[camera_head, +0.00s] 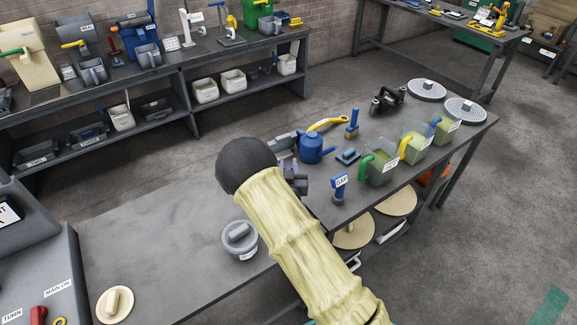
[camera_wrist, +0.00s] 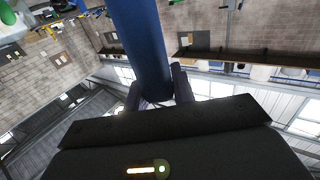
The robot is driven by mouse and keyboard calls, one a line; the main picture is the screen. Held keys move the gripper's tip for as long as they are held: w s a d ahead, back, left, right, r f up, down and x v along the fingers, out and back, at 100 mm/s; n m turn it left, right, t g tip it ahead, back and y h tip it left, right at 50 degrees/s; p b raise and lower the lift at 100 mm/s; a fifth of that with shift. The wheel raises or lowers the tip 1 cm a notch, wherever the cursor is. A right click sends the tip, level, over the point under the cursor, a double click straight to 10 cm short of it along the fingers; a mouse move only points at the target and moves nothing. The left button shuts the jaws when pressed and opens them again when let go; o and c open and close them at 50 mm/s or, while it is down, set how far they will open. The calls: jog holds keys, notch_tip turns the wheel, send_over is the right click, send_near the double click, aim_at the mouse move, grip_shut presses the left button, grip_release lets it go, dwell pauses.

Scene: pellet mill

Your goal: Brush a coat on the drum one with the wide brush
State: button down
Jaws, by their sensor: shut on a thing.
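My gripper (camera_wrist: 158,88) is shut on a thick blue handle (camera_wrist: 143,40), which runs up out of the top of the wrist view. Its far end is out of that view, so I cannot tell whether it is the wide brush. In the head view my gripper (camera_head: 288,166) is mostly hidden behind my pale-sleeved arm, over the middle of the grey table (camera_head: 165,215). A blue can (camera_head: 312,149) stands just beyond it. A small blue-handled brush (camera_head: 352,125) stands farther back. I cannot make out which thing is drum one.
Clear bins with coloured handles (camera_head: 378,166) and a blue labelled tool (camera_head: 340,188) stand on the right. A pale disc (camera_head: 115,305) lies front left, beside a grey machine panel (camera_head: 40,265). The table's left part is bare.

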jog(key=shift+f+b, duration=0.45)
jog(key=shift+f, duration=0.25)
notch_tip(320, 180, down, 8)
jog(key=b, duration=0.8)
jog(key=shift+f, duration=0.25)
dwell(0.7)
jog(key=shift+r, duration=0.15)
dwell(1.3)
notch_tip(320, 180, up, 11)
jog(key=p, duration=0.6)
jog(key=shift+r, duration=0.15)
dwell(0.9)
dwell(0.7)
